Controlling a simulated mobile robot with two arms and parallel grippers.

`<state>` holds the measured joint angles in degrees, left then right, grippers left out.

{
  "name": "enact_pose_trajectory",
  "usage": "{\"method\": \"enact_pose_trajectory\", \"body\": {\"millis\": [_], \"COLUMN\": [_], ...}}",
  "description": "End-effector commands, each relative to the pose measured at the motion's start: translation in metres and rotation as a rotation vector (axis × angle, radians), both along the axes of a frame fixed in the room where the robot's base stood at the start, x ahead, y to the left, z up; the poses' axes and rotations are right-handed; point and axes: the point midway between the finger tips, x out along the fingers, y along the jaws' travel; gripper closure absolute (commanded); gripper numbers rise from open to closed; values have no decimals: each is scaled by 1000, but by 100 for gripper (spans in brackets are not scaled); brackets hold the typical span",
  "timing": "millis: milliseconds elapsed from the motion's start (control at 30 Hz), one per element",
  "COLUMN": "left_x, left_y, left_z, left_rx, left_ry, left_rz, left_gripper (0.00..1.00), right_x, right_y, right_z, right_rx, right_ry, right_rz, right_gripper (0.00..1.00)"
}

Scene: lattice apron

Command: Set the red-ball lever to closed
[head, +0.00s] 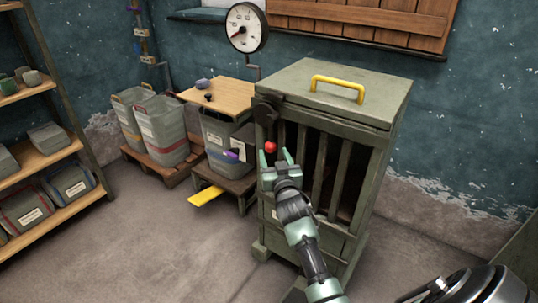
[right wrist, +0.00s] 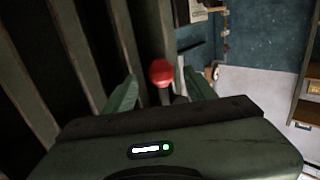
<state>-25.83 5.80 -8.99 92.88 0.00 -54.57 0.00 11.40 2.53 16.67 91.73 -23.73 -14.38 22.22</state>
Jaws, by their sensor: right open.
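The red-ball lever (head: 271,147) is on the left front edge of a grey-green slatted cabinet (head: 337,94). In the right wrist view its red ball (right wrist: 161,73) stands between the two fingers, on a short stem. My right gripper (head: 276,160) is open, with its fingers at either side of the ball; in the right wrist view the gripper (right wrist: 150,95) shows no contact with it. The lever's pivot is partly hidden, and I cannot tell its setting. My left gripper is not in view.
A yellow handle (head: 338,88) tops the cabinet. A gauge (head: 246,27) is behind. Shelves (head: 45,155) stand far left. The floor at front left is clear.

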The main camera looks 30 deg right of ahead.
Motion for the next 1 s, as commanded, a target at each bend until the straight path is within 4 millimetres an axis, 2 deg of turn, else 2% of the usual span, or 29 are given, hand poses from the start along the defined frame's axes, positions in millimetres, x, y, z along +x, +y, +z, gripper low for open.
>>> {"method": "enact_pose_trajectory", "body": {"millis": [200, 500, 567, 700, 733, 1000], "left_x": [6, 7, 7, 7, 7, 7], "left_y": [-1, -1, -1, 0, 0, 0], "left_z": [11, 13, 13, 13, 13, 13], "left_rx": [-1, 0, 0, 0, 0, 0], "left_ry": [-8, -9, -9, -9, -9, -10], "left_rz": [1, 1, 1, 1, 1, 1], "left_gripper": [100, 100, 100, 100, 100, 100], "right_x": [21, 24, 24, 24, 24, 24], "right_y": [-8, -9, -9, -9, -9, -9], "right_z": [0, -1, -1, -1, -1, -1], "right_rx": [-1, -1, -1, -1, -1, 0], "right_ry": [-1, 1, 1, 1, 1, 2], "right_rz": [1, 1, 1, 1, 1, 1], "right_gripper": [44, 44, 58, 97, 100, 100]}}
